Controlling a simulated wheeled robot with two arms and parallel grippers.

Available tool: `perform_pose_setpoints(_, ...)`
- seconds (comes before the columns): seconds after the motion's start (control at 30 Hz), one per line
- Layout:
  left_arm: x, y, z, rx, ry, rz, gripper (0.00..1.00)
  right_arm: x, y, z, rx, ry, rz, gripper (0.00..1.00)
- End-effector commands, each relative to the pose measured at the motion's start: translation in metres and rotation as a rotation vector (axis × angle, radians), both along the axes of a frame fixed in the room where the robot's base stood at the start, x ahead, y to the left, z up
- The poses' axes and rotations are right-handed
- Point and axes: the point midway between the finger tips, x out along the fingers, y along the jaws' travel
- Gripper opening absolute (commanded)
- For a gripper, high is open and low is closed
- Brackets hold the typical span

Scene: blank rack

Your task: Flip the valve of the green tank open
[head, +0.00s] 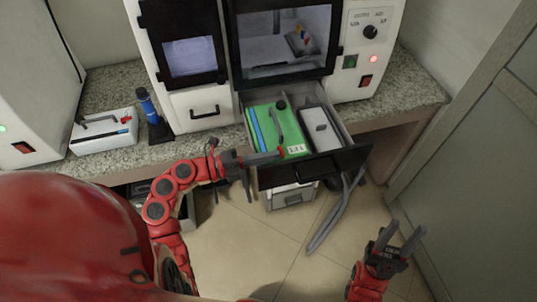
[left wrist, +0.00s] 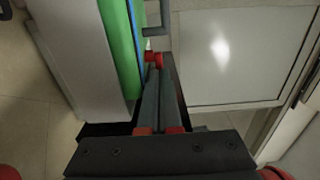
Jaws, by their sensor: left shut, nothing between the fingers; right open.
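The green tank (head: 263,134) lies in a pulled-out drawer, with a label near its front end. Its grey valve lever (head: 277,125) runs along its top, and a red end (head: 281,151) shows near the front. My left gripper (head: 278,156) is shut and empty, its tips at or very close to that red end. In the left wrist view the shut fingers (left wrist: 160,75) reach up to the red piece (left wrist: 153,58) beside the green tank (left wrist: 121,50); contact is unclear. My right gripper (head: 400,240) is open and empty, low at the right.
A white tank (head: 318,145) lies beside the green one in the drawer, whose dark front (head: 315,170) sticks out below. The white machine (head: 205,100) stands behind on a granite counter.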

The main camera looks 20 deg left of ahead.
Motion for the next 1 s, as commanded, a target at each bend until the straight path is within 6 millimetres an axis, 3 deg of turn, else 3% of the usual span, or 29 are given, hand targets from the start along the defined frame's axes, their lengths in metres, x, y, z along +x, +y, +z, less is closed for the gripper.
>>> perform_pose_setpoints(1.0, -0.003, -0.010, 0.000, 0.001, 0.002, 0.131, 0.00, 0.000, 0.000, 0.005, 0.000, 0.000, 0.000, 0.45)
